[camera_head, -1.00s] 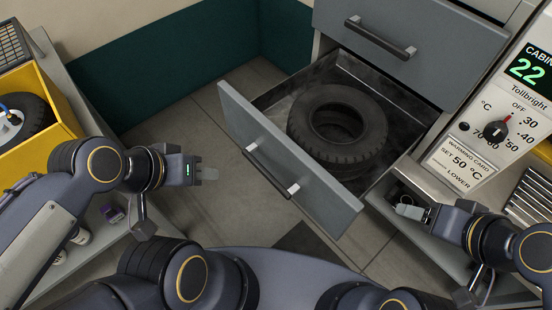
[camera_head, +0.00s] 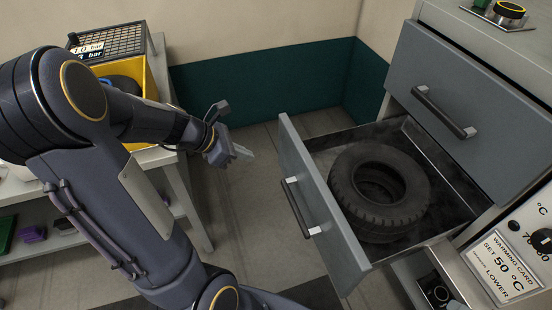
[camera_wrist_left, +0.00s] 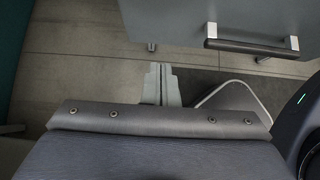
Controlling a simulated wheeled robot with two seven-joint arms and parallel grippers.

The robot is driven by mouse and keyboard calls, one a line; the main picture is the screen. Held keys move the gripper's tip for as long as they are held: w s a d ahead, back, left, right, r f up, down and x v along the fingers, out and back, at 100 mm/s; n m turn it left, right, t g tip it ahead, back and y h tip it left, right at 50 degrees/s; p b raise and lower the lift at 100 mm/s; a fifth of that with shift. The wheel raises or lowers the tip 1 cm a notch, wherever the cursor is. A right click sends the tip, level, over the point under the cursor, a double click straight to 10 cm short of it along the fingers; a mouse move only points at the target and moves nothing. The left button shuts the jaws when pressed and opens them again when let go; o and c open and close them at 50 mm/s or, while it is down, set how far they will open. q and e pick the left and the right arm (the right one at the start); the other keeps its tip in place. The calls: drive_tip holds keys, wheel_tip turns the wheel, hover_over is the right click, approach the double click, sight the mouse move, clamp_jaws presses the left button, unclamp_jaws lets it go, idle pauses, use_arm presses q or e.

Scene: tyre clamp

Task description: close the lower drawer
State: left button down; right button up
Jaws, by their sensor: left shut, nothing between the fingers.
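The lower drawer (camera_head: 318,212) of the grey cabinet is pulled well open. A black tyre (camera_head: 378,200) lies inside it. The drawer's handle (camera_head: 298,207) is a dark bar with light end mounts on the front panel; it also shows in the left wrist view (camera_wrist_left: 252,46). My left gripper (camera_head: 243,153) is shut and empty, to the left of the drawer front and apart from it. In the left wrist view my left gripper (camera_wrist_left: 160,72) is over the floor, left of and below the handle. My right gripper is not in view.
The upper drawer (camera_head: 470,115) is shut above the open one. A warming card (camera_head: 500,262) reads "SET 50 °C" and "LOWER". At left, a bench with a yellow box (camera_head: 152,85) and shelf stands behind my left arm. Floor (camera_head: 250,200) is clear left of the drawer.

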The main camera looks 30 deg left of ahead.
sight(286, 161)
use_arm(q)
drive_tip(key=shift+w+d+f, duration=0.7)
drive_tip(key=shift+w+d, duration=0.25)
drive_tip(key=shift+w, duration=0.1)
drive_tip(key=shift+w+d+f, duration=0.75)
drive_tip(key=shift+w+d, duration=0.15)
drive_tip(key=shift+w, duration=0.15)
drive_tip(key=shift+w+d+f, duration=0.7)
drive_tip(key=shift+w+d, duration=0.25)
drive_tip(key=shift+w, duration=0.1)
